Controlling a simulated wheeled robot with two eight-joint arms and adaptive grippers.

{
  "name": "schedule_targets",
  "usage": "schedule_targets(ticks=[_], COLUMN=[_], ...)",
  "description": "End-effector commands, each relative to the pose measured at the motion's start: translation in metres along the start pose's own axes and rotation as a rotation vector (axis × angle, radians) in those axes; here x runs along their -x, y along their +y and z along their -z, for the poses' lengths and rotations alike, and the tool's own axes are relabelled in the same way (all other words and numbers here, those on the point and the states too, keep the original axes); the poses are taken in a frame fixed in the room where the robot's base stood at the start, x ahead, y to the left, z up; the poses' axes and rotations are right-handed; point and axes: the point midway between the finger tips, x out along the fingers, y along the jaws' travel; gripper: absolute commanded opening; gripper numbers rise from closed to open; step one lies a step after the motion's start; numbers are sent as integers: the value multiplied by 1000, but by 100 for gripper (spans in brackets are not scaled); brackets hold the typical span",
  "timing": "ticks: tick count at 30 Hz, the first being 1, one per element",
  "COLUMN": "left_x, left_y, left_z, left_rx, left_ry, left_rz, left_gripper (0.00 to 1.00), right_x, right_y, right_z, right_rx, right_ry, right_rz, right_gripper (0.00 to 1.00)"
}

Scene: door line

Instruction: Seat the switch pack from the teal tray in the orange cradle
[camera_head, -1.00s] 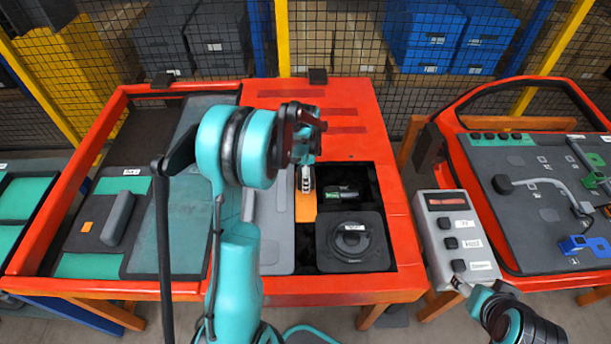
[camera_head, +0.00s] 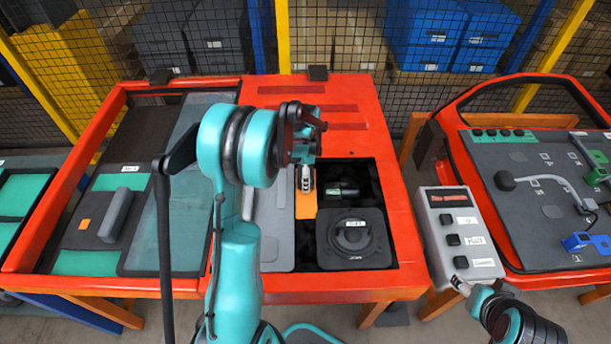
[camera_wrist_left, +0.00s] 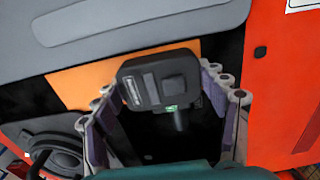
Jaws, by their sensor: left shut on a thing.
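My left gripper (camera_head: 305,178) is over the recessed bay of the red bench, at the far part of the orange cradle (camera_head: 306,208). In the left wrist view its fingers (camera_wrist_left: 165,112) are shut on the dark switch pack (camera_wrist_left: 160,82), which has a grey square face. The pack overlaps the edge of the orange cradle (camera_wrist_left: 75,85) in that view; whether it touches the cradle I cannot tell. Teal pads, possibly the teal tray (camera_head: 85,263), lie at the left of the bench. My right gripper (camera_head: 466,291) is at the grey button box, its fingers too small to read.
A black round unit (camera_head: 352,240) fills the near part of the bay. A dark part with a green end (camera_head: 343,190) lies right of the cradle. The button box (camera_head: 443,248) stands between the red bench and a red-framed panel (camera_head: 535,200) at the right.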

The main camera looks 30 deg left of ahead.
Motion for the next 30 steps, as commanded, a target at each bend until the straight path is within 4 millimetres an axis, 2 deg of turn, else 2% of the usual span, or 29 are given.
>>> schedule_targets(ticks=[10,11,12,13,24,26,30], left_x=[-1,-1,-1,-1,1,6,28], left_y=[0,0,0,0,0,0,1], left_z=[0,0,0,0,0,0,0], left_rx=[-1,-1,-1,-1,0,0,0], left_ry=[1,1,1,1,0,0,0], left_rz=[0,0,0,0,0,0,0], left_gripper=[32,80,91,96,96,96,96], right_x=[-1,-1,-1,-1,-1,-1,-1], right_y=[0,0,0,0,0,0,0], right_z=[-1,-1,-1,-1,-1,-1,-1], right_rx=[0,0,0,0,0,0,0], right_ry=[0,0,0,0,0,0,0], right_rz=[0,0,0,0,0,0,0], right_gripper=[58,58,58,58,58,58,58])
